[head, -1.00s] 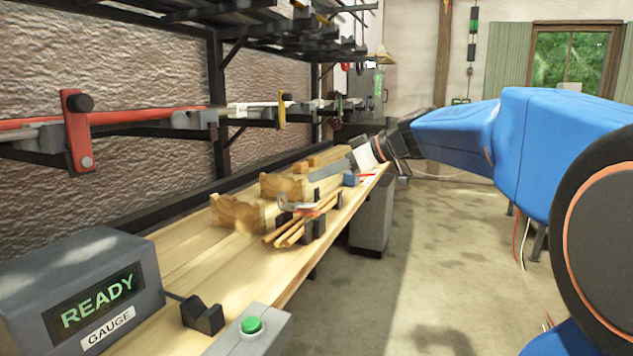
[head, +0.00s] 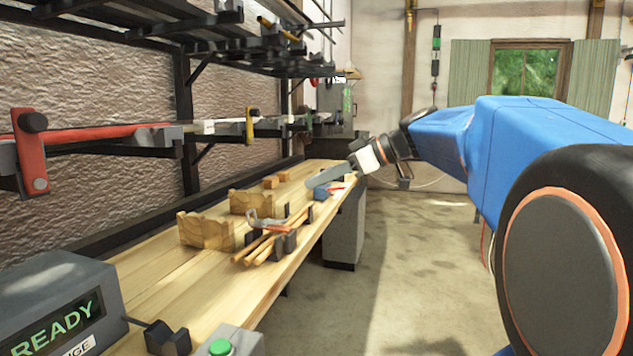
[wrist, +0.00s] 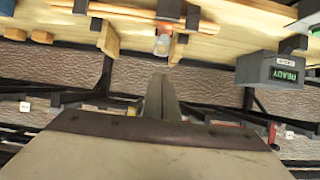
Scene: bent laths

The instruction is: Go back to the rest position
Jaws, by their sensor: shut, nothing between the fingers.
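My gripper (head: 310,184) shows in the head view as long grey fingers, pointing left over the far part of the wooden bench (head: 150,292). Its fingers are shut with nothing between them. In the wrist view my gripper (wrist: 162,78) is a narrow grey shape in the middle. My blue arm reaches in from the right, clear of the bench.
Wooden blocks (head: 206,232), thin laths (head: 262,250) and a small blue item (head: 322,193) lie on the bench. A grey gauge box (head: 50,285) reads READY. A rack with a red clamp (head: 33,150) lines the left wall. The floor (head: 400,270) is clear.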

